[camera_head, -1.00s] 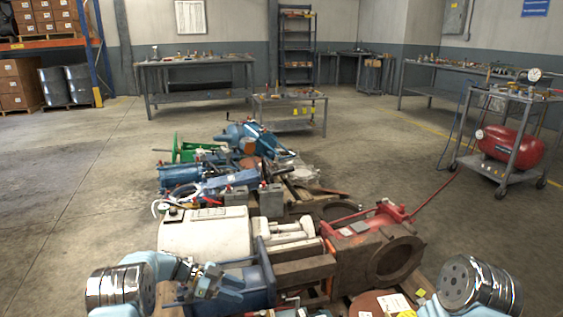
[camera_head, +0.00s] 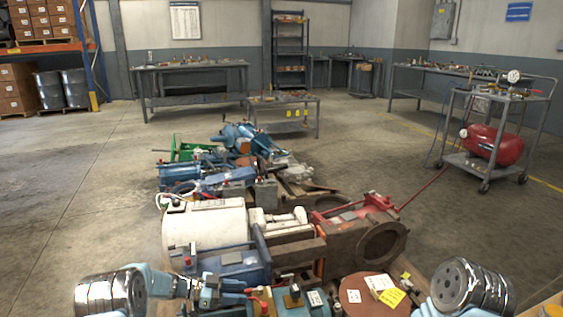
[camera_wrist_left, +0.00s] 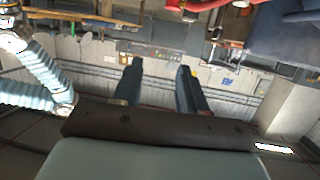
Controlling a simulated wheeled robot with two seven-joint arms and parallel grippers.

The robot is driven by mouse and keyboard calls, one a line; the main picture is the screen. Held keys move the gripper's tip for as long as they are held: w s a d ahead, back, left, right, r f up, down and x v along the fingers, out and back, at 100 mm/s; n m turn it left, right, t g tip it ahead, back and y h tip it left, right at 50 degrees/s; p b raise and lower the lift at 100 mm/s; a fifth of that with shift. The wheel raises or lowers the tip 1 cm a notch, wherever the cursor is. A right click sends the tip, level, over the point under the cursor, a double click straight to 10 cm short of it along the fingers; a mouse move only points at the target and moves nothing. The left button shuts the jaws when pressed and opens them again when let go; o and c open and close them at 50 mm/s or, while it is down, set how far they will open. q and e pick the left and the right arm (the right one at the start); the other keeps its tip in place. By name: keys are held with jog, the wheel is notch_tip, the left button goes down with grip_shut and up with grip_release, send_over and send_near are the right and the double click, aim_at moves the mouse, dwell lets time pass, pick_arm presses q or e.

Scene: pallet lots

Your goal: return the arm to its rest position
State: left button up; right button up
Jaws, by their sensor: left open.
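My left gripper (camera_head: 232,289) is low in the head view, over the near end of the machine parts. In the left wrist view its two dark fingers (camera_wrist_left: 158,66) stand apart with nothing between them. My left arm's silver joint (camera_head: 110,293) is at the lower left. My right arm shows only its silver joint (camera_head: 470,288) at the lower right; its gripper is out of view.
Machine parts lie close ahead: a white casing (camera_head: 205,227), a blue housing (camera_head: 222,263), a rusty red flanged block (camera_head: 365,240) and a brown disc (camera_head: 372,294). A cart with a red tank (camera_head: 493,144) stands at right. Floor (camera_head: 95,190) at left is clear.

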pick_arm(q)
jog(key=s+f+n+t+y, duration=0.6)
jog(key=s+f+n+y, duration=0.2)
jog(key=f+n, duration=0.55)
jog(key=s+d+f+n+g+y, duration=0.1)
jog(key=s+g, duration=0.3)
jog(key=s, duration=0.8)
jog(key=s+f+n+g+y, duration=0.1)
jog(key=s+f+n+g, duration=0.1)
jog(key=s, duration=1.1)
jog(key=shift+d+f+n+g+y, duration=0.35)
jog(key=shift+n+g, duration=0.3)
jog(key=shift+g, duration=0.25)
pick_arm(e)
jog(key=shift+o, duration=0.4)
